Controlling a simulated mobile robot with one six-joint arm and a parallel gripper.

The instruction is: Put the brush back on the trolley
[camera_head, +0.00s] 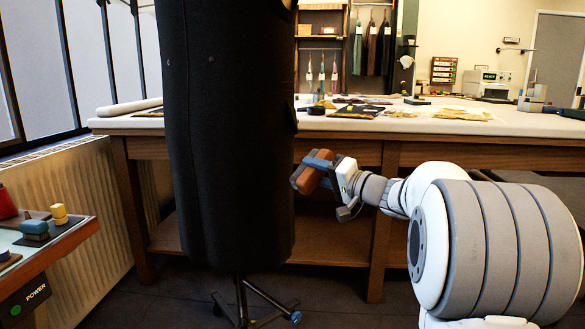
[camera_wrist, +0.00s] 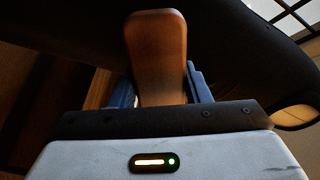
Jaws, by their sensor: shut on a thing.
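My gripper (camera_head: 319,167) is shut on the brush (camera_head: 308,178), a brown wooden block. In the head view it is held just right of the dark dress form, in front of the big table. In the wrist view the brush (camera_wrist: 157,52) stands out between the blue fingers, its brown wooden back showing. Its bristles are not visible there. A small trolley (camera_head: 50,258) is at the left edge of the head view, only partly in frame. It lies left of the dress form, apart from my gripper.
The black dress form (camera_head: 226,130) on a wheeled stand (camera_head: 245,300) stands between my gripper and the trolley. On the trolley are a red spool (camera_head: 6,204), a blue block (camera_head: 34,228) and a yellow piece (camera_head: 59,213). A long worktable (camera_head: 400,124) runs behind.

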